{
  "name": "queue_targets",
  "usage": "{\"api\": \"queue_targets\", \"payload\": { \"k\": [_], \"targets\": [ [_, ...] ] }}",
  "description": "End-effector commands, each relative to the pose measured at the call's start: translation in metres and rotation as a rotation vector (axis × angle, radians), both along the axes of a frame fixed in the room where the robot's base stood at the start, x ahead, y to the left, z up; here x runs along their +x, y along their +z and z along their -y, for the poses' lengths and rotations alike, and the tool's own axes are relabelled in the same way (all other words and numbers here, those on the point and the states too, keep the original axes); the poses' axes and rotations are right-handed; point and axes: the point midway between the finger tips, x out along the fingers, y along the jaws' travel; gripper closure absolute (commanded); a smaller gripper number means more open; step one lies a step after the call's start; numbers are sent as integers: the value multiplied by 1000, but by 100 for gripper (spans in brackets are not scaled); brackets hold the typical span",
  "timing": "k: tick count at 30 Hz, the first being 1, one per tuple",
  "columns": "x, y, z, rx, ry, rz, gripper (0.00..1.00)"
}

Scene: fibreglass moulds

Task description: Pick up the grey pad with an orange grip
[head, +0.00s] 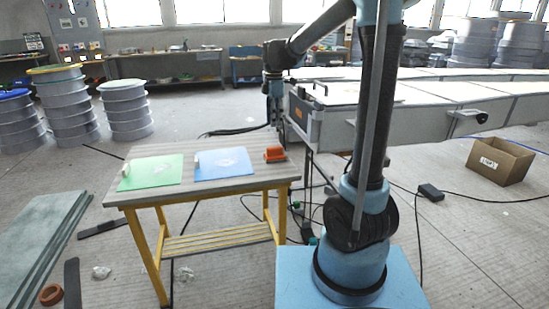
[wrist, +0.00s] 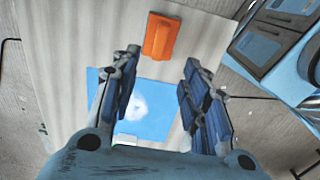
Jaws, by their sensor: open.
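The pad with the orange grip (head: 274,154) lies at the right end of the small table. From above, in the wrist view, its orange grip (wrist: 160,36) shows as a block near the top; I cannot make out the grey part. My gripper (wrist: 158,75) is open and empty, its two fingers spread wide above the table. The pad is beyond the fingertips, not between them. In the head view my gripper (head: 274,112) hangs above the table's right end, clear of the pad.
A silver case (head: 303,118) stands close behind the table's right end. Stacked drums (head: 126,110) stand at left.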

Motion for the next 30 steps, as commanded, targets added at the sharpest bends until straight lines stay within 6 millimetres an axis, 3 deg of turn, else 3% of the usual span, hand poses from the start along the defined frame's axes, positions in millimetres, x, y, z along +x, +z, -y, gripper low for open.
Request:
{"api": "queue_targets", "payload": {
  "k": [12,23,30],
  "targets": [
    [1,-67,3,0,-6,0,58],
    [1,-91,3,0,-6,0,58],
    [0,-120,1,0,-5,0,58]
  ]
}}
